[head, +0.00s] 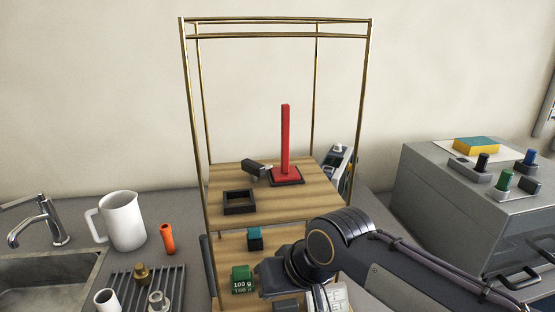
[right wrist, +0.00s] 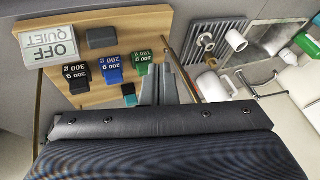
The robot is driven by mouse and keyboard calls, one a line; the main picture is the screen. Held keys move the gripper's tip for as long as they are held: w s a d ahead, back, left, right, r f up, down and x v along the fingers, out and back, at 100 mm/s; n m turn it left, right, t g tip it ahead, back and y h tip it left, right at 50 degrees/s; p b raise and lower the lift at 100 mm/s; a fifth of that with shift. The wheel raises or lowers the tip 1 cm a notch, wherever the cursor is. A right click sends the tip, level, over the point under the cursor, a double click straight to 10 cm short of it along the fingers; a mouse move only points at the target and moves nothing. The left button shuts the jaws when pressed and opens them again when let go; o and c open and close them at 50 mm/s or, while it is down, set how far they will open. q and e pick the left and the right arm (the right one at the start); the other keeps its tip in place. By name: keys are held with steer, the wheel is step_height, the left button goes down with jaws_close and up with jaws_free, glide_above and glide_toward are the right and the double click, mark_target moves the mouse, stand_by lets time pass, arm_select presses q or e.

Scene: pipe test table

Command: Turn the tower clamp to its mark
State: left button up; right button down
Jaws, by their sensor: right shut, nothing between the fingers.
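A red tower (head: 285,140) stands upright on a dark square base on the upper wooden shelf of a brass-framed rack. A small black part (head: 253,168) with a lighter end sits at the left of the tower's base, tilted; it may be the clamp, but I cannot make out a mark. My right gripper (right wrist: 167,84) is shut and empty in the right wrist view, in front of the lower shelf with its weights. In the head view my right arm reaches in from the right, below the tower, and partly hides the lower shelf. My left gripper is not in view.
Blue (right wrist: 112,69), black (right wrist: 76,78) and green (right wrist: 141,64) weights sit on the lower shelf, near an OFF/QUIET sign (right wrist: 48,48). Brass posts (head: 190,110) bound the rack. A grey box (head: 440,190) stands right.

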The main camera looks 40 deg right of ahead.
steer(key=w+d+r+m+h+b, duration=0.1)
steer(key=w+d+r+m+h, duration=0.3)
steer(key=w+d+r, duration=0.6)
steer(key=m+h+b, duration=0.1)
steer(key=m, duration=0.6)
glide_toward(260, 168)
steer(key=s+d, duration=0.3)
steer(key=d, duration=0.1)
steer(key=x, duration=1)
steer(key=shift+s+d+p, duration=0.2)
steer(key=shift+s+p, duration=0.1)
steer(key=shift+p, duration=0.05)
steer(key=w, duration=0.1)
steer(key=w+p, duration=0.1)
steer(key=w, duration=0.1)
steer(key=shift+w+a+p, duration=0.15)
steer(key=shift+a+p, duration=0.1)
steer(key=shift+p, duration=0.1)
steer(key=shift+w+f, duration=0.15)
steer(key=shift+w, duration=0.3)
